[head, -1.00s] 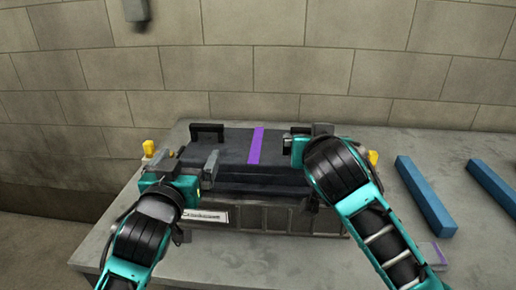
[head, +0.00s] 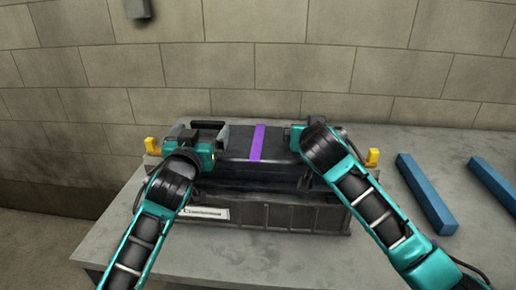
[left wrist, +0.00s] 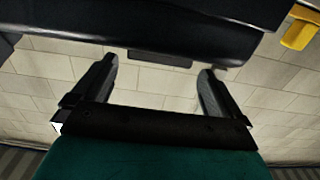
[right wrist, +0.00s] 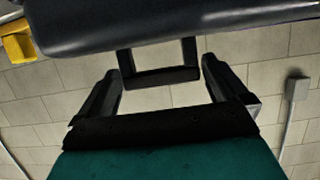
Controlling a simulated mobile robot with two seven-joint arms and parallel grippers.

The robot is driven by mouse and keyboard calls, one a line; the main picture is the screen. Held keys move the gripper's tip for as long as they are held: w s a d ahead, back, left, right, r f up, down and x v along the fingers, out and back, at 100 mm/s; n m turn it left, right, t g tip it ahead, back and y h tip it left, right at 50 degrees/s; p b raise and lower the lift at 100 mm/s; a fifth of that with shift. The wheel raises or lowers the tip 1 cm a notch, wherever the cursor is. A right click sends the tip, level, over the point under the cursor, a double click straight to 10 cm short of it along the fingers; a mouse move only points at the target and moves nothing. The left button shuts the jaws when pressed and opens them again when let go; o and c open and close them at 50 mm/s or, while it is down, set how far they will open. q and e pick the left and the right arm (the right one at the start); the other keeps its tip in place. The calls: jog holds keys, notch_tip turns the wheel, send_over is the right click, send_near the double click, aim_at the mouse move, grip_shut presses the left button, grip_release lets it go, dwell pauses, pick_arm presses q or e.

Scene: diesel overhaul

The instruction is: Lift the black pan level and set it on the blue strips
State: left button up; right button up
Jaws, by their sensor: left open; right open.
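The black pan (head: 240,145), with a purple stripe (head: 257,143) across it, rests on a grey ribbed engine block (head: 270,215). My left gripper (head: 213,136) is open at the pan's left end, by its left handle. In the left wrist view, that dark handle (left wrist: 160,58) lies ahead of and between the open fingers (left wrist: 160,85), not gripped. My right gripper (head: 298,132) is open at the pan's right end. In the right wrist view, a black loop handle (right wrist: 160,77) hangs between and just beyond its open fingers (right wrist: 167,82). Two blue strips (head: 426,192) (head: 490,190) lie on the table at right.
Yellow blocks (head: 152,146) (head: 373,157) stand at the engine block's left and right ends. The grey table (head: 300,260) has clear room around the blue strips. A stone wall (head: 300,60) rises behind. My right forearm crosses in front of the table's right part.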

aim_at(206, 124)
pick_arm(q)
jog(key=shift+w+d, duration=0.15)
jog(key=shift+w, duration=0.8)
jog(key=shift+w+d, duration=0.1)
jog(key=shift+w, duration=0.85)
pick_arm(e)
jog(key=shift+x, duration=1.95)
pick_arm(q)
jog(key=shift+c, duration=0.3)
pick_arm(e)
jog(key=shift+c, duration=0.3)
pick_arm(q)
jog(key=c, duration=1.7)
pick_arm(e)
jog(key=c, duration=1.6)
pick_arm(q)
jog(key=shift+r, duration=0.25)
pick_arm(e)
jog(key=shift+r, duration=0.3)
jog(key=shift+c, duration=0.2)
